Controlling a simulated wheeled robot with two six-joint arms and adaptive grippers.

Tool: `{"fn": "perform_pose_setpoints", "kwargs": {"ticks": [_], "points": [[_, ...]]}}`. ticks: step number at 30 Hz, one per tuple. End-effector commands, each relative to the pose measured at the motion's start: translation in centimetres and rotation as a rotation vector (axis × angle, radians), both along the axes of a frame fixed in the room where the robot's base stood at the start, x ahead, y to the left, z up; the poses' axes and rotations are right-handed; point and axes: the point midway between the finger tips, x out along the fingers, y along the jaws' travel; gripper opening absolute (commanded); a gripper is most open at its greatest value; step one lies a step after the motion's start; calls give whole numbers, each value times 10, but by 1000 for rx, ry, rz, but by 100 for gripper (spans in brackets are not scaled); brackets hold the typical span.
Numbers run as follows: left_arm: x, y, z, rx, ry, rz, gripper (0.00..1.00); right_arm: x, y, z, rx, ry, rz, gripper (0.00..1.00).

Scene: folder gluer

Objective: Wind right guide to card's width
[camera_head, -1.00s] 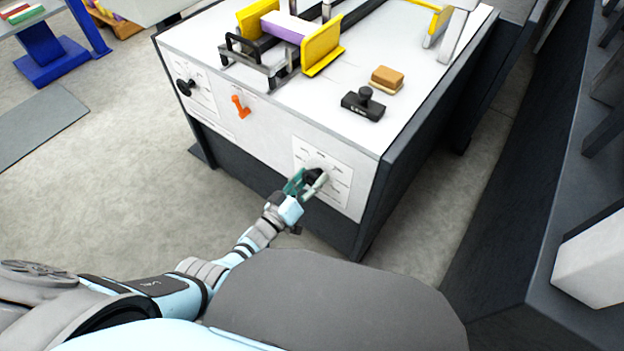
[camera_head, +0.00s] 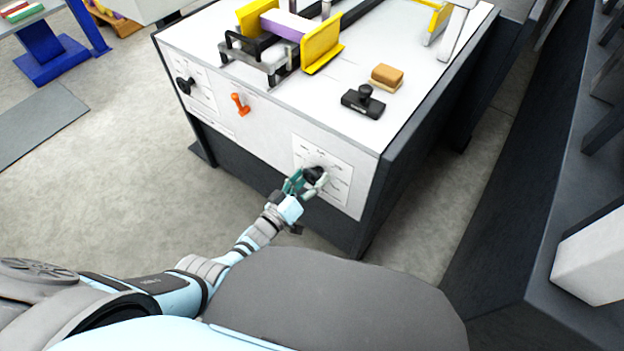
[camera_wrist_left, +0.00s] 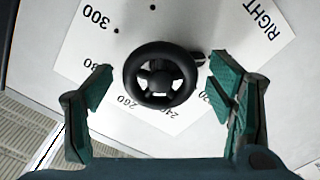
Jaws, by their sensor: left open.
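The right guide's handwheel (camera_wrist_left: 160,74) is a black spoked wheel on a white dial marked RIGHT (camera_wrist_left: 235,45), with numbers such as 300, 260 and 240. In the head view the wheel (camera_head: 314,174) sits on the machine's front panel, partly behind my gripper. My left gripper (camera_head: 305,183) is at the wheel. In the wrist view the left gripper (camera_wrist_left: 165,100) is open, one finger on each side of the wheel with gaps between. Yellow guides (camera_head: 322,45) stand on the machine top beside a purple-and-white card stack (camera_head: 287,26). My right gripper is not in view.
An orange lever (camera_head: 240,103) and a black knob (camera_head: 184,86) are on the same panel to the left. A black stamp-like block (camera_head: 363,101) and a tan block (camera_head: 387,76) lie on the top. A dark structure (camera_head: 540,170) runs along the right.

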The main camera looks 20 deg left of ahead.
Motion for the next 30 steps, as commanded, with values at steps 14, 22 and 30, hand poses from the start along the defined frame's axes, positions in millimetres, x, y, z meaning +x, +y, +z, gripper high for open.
{"fn": "perform_pose_setpoints", "kwargs": {"ticks": [14, 22, 30], "points": [[-61, 24, -1, 3, 1, 1, 75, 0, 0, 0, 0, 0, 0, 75], [-111, 43, 0, 0, 1, -1, 75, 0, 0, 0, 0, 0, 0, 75], [-114, 45, 1, 0, -2, 0, 75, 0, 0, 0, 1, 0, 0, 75]]}}
